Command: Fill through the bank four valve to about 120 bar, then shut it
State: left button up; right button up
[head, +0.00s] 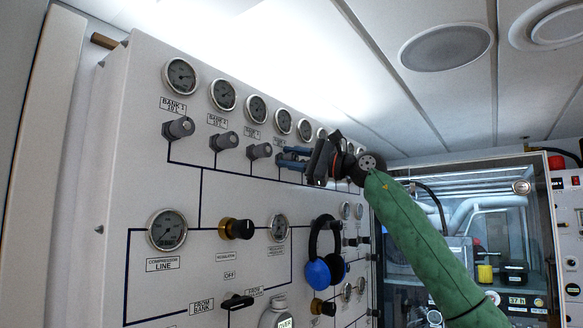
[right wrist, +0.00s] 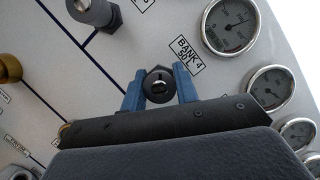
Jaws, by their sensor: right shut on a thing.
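The bank four valve (right wrist: 159,85) is a dark grey knob next to the BANK 4 label (right wrist: 187,52) in the right wrist view. My right gripper (right wrist: 160,90) has its blue fingers on either side of the knob, closed on it. In the head view my right gripper (head: 292,158) reaches the upper row of valves and hides this knob. The bank four gauge (right wrist: 230,25) is beyond the label; it also shows in the head view (head: 283,121). Its needle is too small to read surely. My left gripper is out of view.
The bank one valve (head: 178,128) and other valves sit left along the panel (head: 110,190). Below are the compressor line gauge (head: 167,230), a black-and-brass regulator knob (head: 236,229) and hanging blue-and-black ear defenders (head: 318,271). A glass-fronted cabinet (head: 480,170) stands at right.

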jog(key=n+g, duration=0.1)
jog(key=n, duration=0.2)
jog(key=shift+h, duration=0.4)
jog(key=n+g, duration=0.1)
jog(key=n, duration=0.2)
jog(key=shift+h, duration=0.4)
jog(key=n+h, duration=0.1)
jog(key=n, duration=0.2)
jog(key=shift+f, duration=0.15)
jog(key=shift+n+h, duration=0.4)
jog(key=shift+n, duration=0.3)
jog(key=shift+a+f+n, duration=0.1)
jog(key=shift+f+n, duration=0.05)
jog(key=shift+n, duration=0.15)
jog(key=o, duration=1)
jog(key=shift+c, duration=0.2)
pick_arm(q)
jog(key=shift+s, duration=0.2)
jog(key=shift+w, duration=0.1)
